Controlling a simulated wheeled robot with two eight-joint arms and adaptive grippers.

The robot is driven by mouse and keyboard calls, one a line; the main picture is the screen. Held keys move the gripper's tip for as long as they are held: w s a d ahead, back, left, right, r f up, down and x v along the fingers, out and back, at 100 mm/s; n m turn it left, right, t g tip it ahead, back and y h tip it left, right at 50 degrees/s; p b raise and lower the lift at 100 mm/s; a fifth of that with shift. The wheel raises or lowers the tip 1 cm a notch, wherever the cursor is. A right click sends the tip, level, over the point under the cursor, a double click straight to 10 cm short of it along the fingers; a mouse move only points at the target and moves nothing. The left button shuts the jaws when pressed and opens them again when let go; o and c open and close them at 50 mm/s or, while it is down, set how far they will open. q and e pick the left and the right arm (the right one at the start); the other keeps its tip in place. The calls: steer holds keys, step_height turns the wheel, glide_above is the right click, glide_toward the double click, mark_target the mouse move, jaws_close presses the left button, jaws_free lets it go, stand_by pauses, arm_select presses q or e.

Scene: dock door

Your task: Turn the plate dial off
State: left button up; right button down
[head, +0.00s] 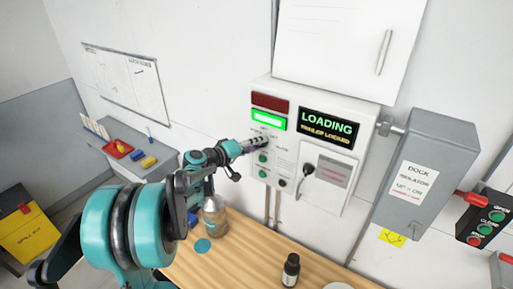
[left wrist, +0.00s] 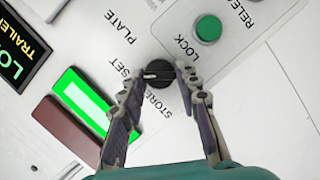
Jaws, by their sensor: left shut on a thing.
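The plate dial (left wrist: 158,72) is a small round black knob with a pale pointer line, on the white control panel (head: 285,178). The words PLATE, SET and STORE are printed around it. In the left wrist view its pointer line lies roughly across the picture; I cannot tell which end is the pointing one. My left gripper (left wrist: 161,78) has one finger on each side of the knob and is shut on it. In the head view the left gripper (head: 262,143) reaches the panel's left part and hides the dial. My right gripper is not in view.
A lit green lamp (head: 268,121) and a dark red one (head: 270,102) sit above the dial. The LOADING display (head: 328,127) is to the right. A green LOCK button (left wrist: 207,28) is close by. A brown bottle (head: 214,215) and dark bottle (head: 290,270) stand on the wooden bench (head: 240,263).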

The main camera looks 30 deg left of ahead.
arm_select(q)
steer(key=shift+a+f+n+t+h+b, duration=0.15)
steer(key=shift+n+t+h+b, duration=0.35)
steer(key=shift+n+b, duration=1.25)
steer(key=shift+f+n+t+h+b, duration=0.1)
steer(key=shift+n+t+h+b, duration=0.35)
steer(key=shift+n+b, duration=1.25)
steer(key=o, duration=1.1)
steer(key=shift+o, duration=0.2)
steer(key=shift+s, duration=0.1)
steer(key=v, duration=1.2)
